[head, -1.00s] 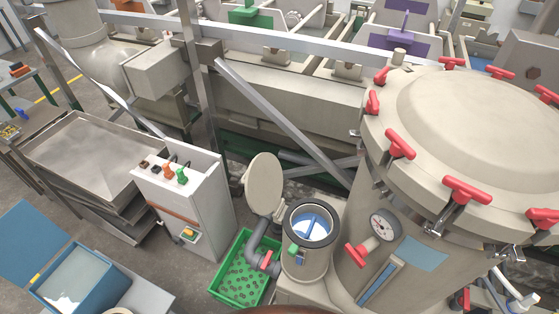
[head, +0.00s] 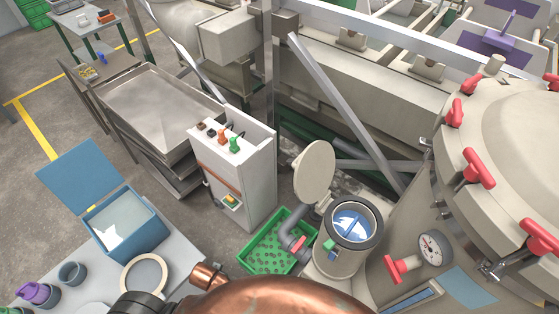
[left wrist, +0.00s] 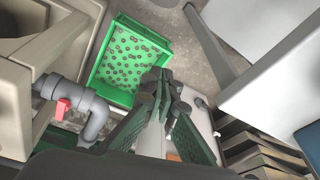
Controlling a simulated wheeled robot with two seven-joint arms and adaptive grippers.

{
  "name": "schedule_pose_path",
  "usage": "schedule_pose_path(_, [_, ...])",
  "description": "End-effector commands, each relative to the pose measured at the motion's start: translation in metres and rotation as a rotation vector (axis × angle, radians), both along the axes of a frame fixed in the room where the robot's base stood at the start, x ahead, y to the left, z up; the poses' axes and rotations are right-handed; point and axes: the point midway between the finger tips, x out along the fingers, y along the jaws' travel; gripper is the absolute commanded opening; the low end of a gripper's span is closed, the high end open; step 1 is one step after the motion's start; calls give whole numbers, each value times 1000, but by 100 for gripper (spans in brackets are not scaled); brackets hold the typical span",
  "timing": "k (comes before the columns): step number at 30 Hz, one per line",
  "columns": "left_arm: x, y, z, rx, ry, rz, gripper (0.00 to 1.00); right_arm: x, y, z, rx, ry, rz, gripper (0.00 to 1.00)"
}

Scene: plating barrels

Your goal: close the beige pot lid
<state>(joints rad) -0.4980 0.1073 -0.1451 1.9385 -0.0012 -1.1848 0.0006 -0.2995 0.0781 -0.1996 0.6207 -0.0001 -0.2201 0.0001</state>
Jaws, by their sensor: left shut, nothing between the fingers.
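The beige pot (head: 345,258) stands at lower centre-right in the head view, its round mouth facing up with something blue and white inside. Its beige lid (head: 314,170) is open, standing nearly upright at the pot's back left side. My left gripper (left wrist: 165,88) shows in the left wrist view with its dark fingers together and empty, above the floor near the green crate (left wrist: 104,62). It is apart from the lid, which I cannot make out in that view. My right gripper is in neither view.
A grey pipe (left wrist: 92,112) with a red valve handle (left wrist: 62,108) runs beside the pot. A large beige vessel (head: 490,165) with red clamps stands right of it. A white control cabinet (head: 235,175) and a blue open box (head: 125,225) are to the left.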

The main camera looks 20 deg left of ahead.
Motion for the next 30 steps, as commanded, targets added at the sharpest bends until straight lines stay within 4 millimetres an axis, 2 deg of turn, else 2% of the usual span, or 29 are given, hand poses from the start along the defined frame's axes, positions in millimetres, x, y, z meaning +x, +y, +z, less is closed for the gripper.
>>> schedule_pose_path(1, [4, 1, 22, 1, -16, 6, 0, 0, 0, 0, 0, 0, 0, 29])
schedule_pose_path(8, [21, 4, 106, -28, -104, 46, 0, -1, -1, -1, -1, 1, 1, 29])
schedule_pose_path(11, [42, 0, 147, -87, -198, 82, 0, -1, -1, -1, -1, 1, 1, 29])
schedule_pose_path(12, [57, -4, 165, -135, -254, 104, 0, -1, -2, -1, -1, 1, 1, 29])
schedule_pose_path(14, [78, -13, 187, -216, -329, 137, 0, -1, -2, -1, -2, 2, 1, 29])
schedule_pose_path(18, [125, -37, 235, -446, -474, 220, 0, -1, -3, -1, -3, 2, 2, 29])
schedule_pose_path(23, [172, -64, 298, -785, -578, 334, 0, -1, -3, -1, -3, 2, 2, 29])
schedule_pose_path(27, [205, -79, 364, -1149, -592, 464, 0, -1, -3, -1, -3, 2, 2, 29])
schedule_pose_path(30, [221, -82, 410, -1400, -557, 560, 0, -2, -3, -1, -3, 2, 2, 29])
